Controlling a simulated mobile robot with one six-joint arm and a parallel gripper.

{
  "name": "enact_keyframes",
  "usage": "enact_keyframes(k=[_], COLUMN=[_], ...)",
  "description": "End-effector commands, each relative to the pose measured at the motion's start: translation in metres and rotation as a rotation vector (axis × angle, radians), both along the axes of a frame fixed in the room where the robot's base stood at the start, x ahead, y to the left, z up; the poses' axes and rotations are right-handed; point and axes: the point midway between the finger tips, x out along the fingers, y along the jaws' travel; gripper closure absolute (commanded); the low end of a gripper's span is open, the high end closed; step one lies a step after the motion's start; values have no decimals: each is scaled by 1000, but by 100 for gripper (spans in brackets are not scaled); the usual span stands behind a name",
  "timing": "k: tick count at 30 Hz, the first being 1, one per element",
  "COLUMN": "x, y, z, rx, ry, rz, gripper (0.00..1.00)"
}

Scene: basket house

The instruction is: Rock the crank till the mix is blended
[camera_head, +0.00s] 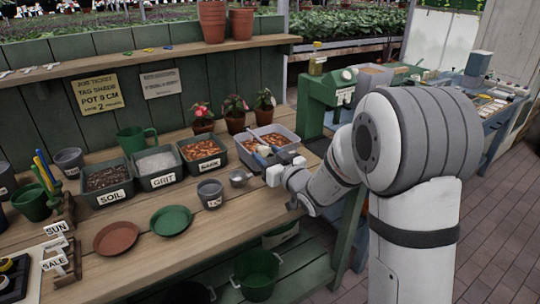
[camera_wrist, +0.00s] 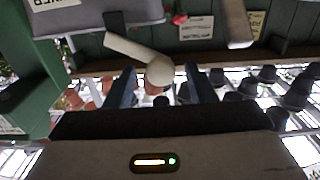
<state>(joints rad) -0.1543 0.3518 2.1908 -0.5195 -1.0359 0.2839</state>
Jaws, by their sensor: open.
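The crank is hard to make out in the head view.
Bins of soil (camera_head: 110,198), grit (camera_head: 157,179) and bark (camera_head: 205,165) line up left of the tub. A green machine (camera_head: 318,105) stands to the right. Green (camera_head: 171,220) and brown (camera_head: 117,238) saucers lie in front. A small grey cup (camera_head: 239,178) sits near my gripper.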

Motion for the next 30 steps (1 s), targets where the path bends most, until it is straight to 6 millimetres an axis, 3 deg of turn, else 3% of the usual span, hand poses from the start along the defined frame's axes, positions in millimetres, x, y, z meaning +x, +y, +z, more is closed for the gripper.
enact_keyframes(k=[5, 22, 30], x=[0, 0, 0], y=[0, -1, -4], z=[0, 0, 0], rx=[0, 0, 1], ry=[0, 0, 1], rz=[0, -2, -3], gripper=[52, 99, 100])
